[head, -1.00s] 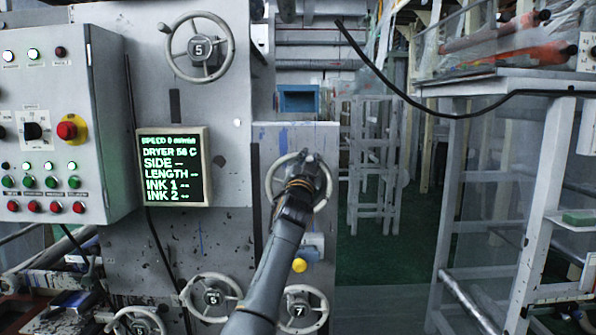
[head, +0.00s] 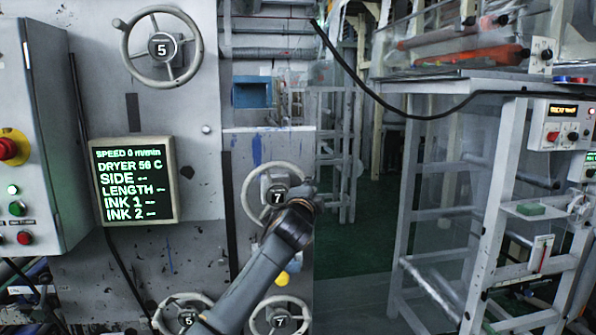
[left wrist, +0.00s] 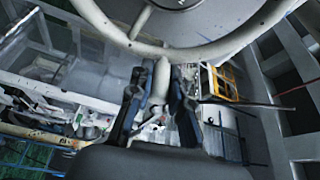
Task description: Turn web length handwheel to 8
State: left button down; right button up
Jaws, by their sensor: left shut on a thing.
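A pale handwheel (head: 277,194) with a black hub dial showing 7 is on the grey machine panel in the middle of the head view. Its name label cannot be read. My left gripper (head: 308,192) is at the right side of its rim. In the left wrist view the wheel rim (left wrist: 205,50) curves across the top. There the fingers of my left gripper (left wrist: 160,100) are shut on the pale handle (left wrist: 161,82) that sticks out from the rim. The fingertips are partly hidden by my arm in the head view. My right gripper is not in view.
A screen (head: 133,181) shows LENGTH with dashes. Another handwheel (head: 162,47) at the top reads 5. Low down, one wheel (head: 281,320) reads 7 and another (head: 186,317) reads 5. A white frame (head: 480,200) stands right.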

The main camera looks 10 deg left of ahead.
pick_arm(q)
jog(key=shift+w+d+f+m+g+p, duration=0.1)
jog(key=shift+f+m+g+p, duration=0.2)
jog(key=shift+f+m, duration=0.55)
notch_tip(320, 180, down, 6)
jog(key=m+g+y, duration=0.1)
jog(key=m+g, duration=0.2)
jog(key=m, duration=0.4)
jog(key=shift+a+y, duration=0.35)
jog(key=shift+y, duration=0.05)
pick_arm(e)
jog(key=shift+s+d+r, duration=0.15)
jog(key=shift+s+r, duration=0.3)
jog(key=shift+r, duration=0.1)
pick_arm(q)
jog(key=c, duration=1.2)
grip_release()
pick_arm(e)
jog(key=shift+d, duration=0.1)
